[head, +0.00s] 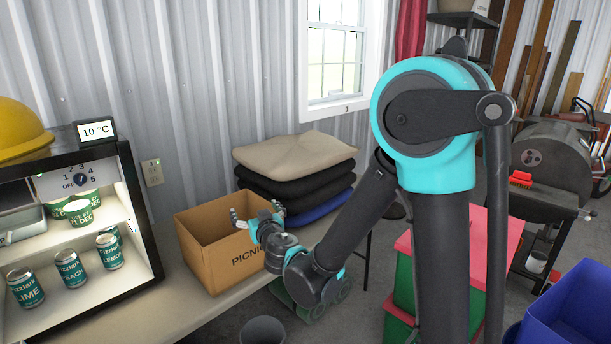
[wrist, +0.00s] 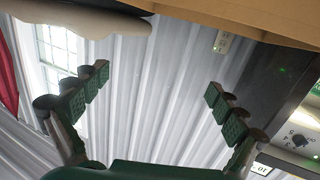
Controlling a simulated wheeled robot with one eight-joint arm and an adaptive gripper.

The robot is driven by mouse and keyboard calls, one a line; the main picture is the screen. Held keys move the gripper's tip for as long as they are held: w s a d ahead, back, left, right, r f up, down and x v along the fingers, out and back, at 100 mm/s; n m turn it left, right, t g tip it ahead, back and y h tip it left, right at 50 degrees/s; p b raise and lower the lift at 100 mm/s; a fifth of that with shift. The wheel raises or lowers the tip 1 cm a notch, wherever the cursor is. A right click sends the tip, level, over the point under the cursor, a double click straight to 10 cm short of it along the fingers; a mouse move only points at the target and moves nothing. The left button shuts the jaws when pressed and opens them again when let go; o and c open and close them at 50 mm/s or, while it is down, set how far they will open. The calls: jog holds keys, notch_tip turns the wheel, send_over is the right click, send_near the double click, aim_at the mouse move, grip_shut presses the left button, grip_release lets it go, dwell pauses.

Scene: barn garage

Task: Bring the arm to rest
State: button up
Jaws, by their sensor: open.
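My gripper (head: 257,219) is at the cardboard box marked PICNIC (head: 212,247), near its rim in the head view. In the wrist view my gripper (wrist: 157,92) has its two fingers spread wide with nothing between them. Part of the box (wrist: 240,14) shows along the top of the wrist view. The arm is bent and reaches out to the left over the table. The inside of the box is mostly hidden.
A small open fridge (head: 150,225) with several cans stands on the table to the left. Folded cushions (head: 293,153) are stacked behind the box. Red and green boxes (head: 488,262), a blue bin (head: 575,310) and a grill (head: 552,165) stand to the right.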

jog(key=w+d+f+m+h, duration=0.1)
jog(key=w+d+m+h, duration=0.15)
jog(key=d, duration=0.65)
jog(key=w+d+f+m+h, duration=0.1)
jog(key=d+h, duration=0.3)
jog(key=d, duration=0.4)
jog(key=s+d+f+m+g+h, duration=0.1)
jog(key=s+d+f+g+h, duration=0.15)
jog(key=d, duration=0.55)
jog(key=s+d+f+m+g+h, duration=0.1)
jog(key=d+f+g, duration=0.15)
jog(key=d, duration=0.55)
jog(key=s+d+f+g, duration=0.3)
jog(key=s+d+f, duration=0.1)
jog(key=s, duration=0.5)
jog(key=s+d+f+g+y, duration=0.1)
jog(key=s+d+f+g, duration=0.1)
jog(key=s+f, duration=0.3)
jog(key=shift+s+d+f+g+y, duration=0.35)
jog(key=shift+s+d, duration=0.55)
jog(key=shift+s, duration=1.35)
